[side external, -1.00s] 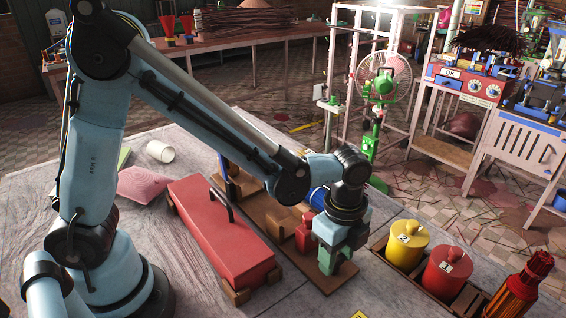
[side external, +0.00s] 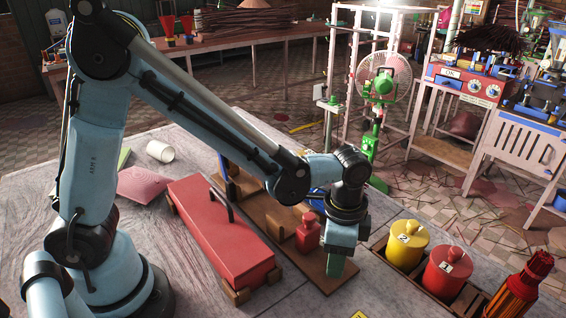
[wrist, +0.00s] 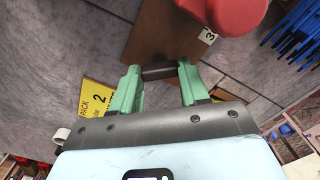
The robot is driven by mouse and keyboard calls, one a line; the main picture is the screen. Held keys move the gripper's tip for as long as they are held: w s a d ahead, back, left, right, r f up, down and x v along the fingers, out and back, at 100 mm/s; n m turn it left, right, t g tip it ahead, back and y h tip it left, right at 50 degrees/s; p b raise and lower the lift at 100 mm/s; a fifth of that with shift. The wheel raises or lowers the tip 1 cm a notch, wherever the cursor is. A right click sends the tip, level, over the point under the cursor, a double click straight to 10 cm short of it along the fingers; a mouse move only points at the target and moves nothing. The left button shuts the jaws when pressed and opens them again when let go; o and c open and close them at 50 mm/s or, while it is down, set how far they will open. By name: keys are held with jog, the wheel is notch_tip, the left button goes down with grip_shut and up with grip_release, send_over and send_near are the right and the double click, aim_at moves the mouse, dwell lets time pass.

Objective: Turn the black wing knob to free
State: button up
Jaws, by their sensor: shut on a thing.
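My gripper (side external: 335,266) points down at the near right end of a brown wooden board (side external: 285,250). In the wrist view its two green fingers (wrist: 158,82) are closed on the black wing knob (wrist: 158,71), which lies across between the tips at the end of the board (wrist: 160,35). In the side view the knob is hidden behind the fingers and wrist. A red bottle-shaped part (side external: 308,236) stands on the board just left of my gripper. In the wrist view, a red rounded part (wrist: 232,12) with a tag reading 3 is near the top.
A long red block (side external: 220,230) with a black handle lies left of the board. A wooden crate (side external: 420,283) right of my gripper holds a yellow canister (side external: 408,247) and a red one (side external: 447,272). Blue sticks (wrist: 293,30) show at upper right in the wrist view.

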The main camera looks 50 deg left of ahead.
jog(key=n, duration=0.5)
jog(key=shift+n, duration=2.5)
jog(key=o, duration=1.1)
jog(key=shift+c, duration=0.2)
jog(key=shift+r, duration=0.15)
notch_tip(320, 180, up, 12)
